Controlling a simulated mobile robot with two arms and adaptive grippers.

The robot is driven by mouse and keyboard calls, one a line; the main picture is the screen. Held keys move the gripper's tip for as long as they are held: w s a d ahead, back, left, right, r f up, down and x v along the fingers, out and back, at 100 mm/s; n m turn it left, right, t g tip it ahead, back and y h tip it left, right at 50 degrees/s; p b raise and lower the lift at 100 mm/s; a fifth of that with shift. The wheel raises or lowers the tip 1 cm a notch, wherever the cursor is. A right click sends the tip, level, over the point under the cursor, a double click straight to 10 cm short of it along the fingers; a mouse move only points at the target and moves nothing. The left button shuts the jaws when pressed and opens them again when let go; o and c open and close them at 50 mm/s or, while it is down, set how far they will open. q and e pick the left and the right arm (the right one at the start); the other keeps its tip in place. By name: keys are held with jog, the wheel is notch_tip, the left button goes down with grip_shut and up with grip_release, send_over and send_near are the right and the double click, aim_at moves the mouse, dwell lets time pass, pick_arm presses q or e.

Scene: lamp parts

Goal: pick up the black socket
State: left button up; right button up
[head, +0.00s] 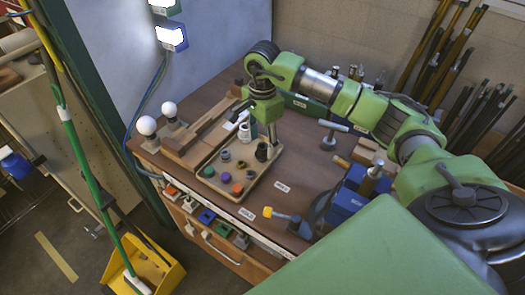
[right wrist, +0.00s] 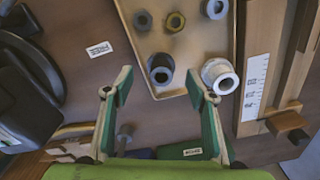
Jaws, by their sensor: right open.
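The black socket (head: 261,152) stands upright at the back right corner of a light wooden tray (head: 216,184). In the right wrist view, the black socket (right wrist: 160,68) shows its round open top, ahead of and roughly between my right fingers. My right gripper (head: 257,114) hangs from above, close to the tray's back edge. In the right wrist view the right gripper (right wrist: 160,92) is open, with nothing between its fingers. My left gripper is not in view.
A pale socket (right wrist: 219,76) stands close beside the black one. The tray also holds several small coloured parts, including an orange one (head: 237,188). Wooden blocks (head: 195,140) lie left of it. A blue vise (head: 350,193) stands to the right.

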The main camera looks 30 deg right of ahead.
aim_at(262, 147)
notch_tip(262, 147, down, 2)
jog(key=shift+w+d+f, duration=0.1)
jog(key=shift+f, duration=0.55)
jog(key=shift+c, duration=0.7)
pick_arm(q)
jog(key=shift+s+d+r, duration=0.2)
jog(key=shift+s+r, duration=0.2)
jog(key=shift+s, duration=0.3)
pick_arm(e)
jog(key=c, duration=1.1)
jog(key=shift+o, duration=0.2)
jog(key=shift+r, duration=0.1)
